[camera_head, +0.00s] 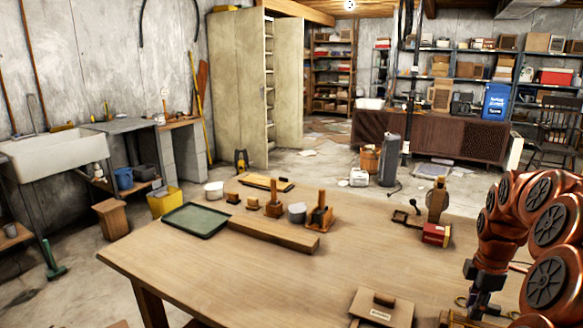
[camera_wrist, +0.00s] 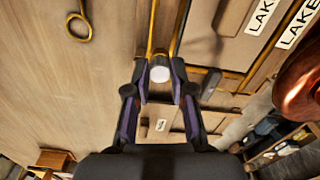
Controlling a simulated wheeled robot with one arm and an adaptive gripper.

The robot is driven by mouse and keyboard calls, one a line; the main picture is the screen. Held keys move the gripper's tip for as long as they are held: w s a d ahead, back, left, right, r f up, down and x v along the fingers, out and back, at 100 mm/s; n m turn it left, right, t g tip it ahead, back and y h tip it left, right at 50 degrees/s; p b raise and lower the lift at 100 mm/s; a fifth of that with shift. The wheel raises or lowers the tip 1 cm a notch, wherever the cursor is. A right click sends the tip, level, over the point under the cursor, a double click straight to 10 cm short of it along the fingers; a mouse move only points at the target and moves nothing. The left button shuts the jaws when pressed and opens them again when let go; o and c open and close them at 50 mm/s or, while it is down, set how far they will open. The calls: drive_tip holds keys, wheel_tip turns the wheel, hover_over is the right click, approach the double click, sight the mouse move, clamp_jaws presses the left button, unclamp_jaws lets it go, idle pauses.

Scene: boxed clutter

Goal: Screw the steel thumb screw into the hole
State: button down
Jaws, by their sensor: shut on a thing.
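My gripper (camera_wrist: 160,75) is at the lower right of the table in the head view (camera_head: 480,308), pointing down near the tabletop. In the wrist view its two dark fingers are closed on the steel thumb screw (camera_wrist: 160,74), of which a pale round head shows between the fingertips. The screw's shank is hidden, so I cannot tell whether it is tilted. The hole is not visible; brass-coloured bars (camera_wrist: 152,30) and a wooden panel edge lie right at the fingertips. In the head view the screw is too small or hidden to make out.
A wooden box with a small label (camera_head: 372,318) stands left of my gripper on the table (camera_head: 250,275). Boards with "LAKE" labels (camera_wrist: 262,14) lie right of the fingers, and a brass ring (camera_wrist: 80,28) lies to the left. A green tray (camera_head: 195,220) and wooden blocks stand farther back.

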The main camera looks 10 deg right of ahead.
drive_tip(key=shift+m, duration=0.7)
drive_tip(key=m+b, duration=0.2)
drive_tip(key=m, duration=0.1)
drive_tip(key=shift+f, duration=0.15)
drive_tip(key=shift+m, duration=1)
drive_tip(key=m+b, duration=0.2)
drive_tip(key=m, duration=0.2)
drive_tip(key=shift+m, duration=0.5)
